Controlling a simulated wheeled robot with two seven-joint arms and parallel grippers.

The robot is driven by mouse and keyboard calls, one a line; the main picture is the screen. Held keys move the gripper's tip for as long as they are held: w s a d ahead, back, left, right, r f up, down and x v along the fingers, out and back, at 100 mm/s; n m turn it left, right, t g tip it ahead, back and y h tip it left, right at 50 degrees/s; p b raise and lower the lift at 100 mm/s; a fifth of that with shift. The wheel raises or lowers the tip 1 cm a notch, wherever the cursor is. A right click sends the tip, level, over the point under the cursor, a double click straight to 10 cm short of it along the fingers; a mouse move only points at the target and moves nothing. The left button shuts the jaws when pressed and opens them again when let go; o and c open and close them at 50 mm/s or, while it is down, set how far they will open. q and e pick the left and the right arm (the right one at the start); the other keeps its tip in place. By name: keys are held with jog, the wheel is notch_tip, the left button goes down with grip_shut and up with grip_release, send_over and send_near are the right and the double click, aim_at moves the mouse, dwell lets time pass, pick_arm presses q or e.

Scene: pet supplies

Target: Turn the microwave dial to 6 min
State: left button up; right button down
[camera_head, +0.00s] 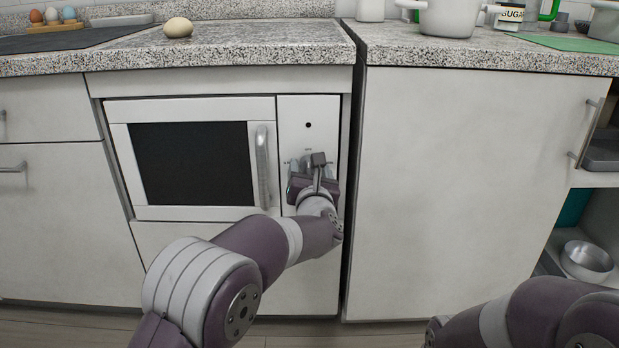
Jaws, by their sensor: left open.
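The white microwave (190,214) is built into the cabinet under the counter, its dark-windowed door shut with a vertical handle (263,165) at the right. Its control panel (308,110) is right of the door, with a small dark dot near the top. My left gripper (307,166) is open in front of the lower half of this panel. The dial is hidden behind the gripper and wrist, so I cannot tell its setting or whether the fingers touch it. My right arm shows at the bottom right, but its gripper is not in view.
A round tan item (178,27) lies on the speckled counter (240,42) above the microwave. A white pot (447,17) and a sugar container (510,15) stand at the back right. A metal bowl (587,258) sits in the open shelf at right. The door handle is close left of my gripper.

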pick_arm(q)
jog(key=shift+w, duration=0.2)
jog(key=c, duration=1.1)
jog(key=shift+o, duration=0.2)
jog(key=shift+m, duration=0.3)
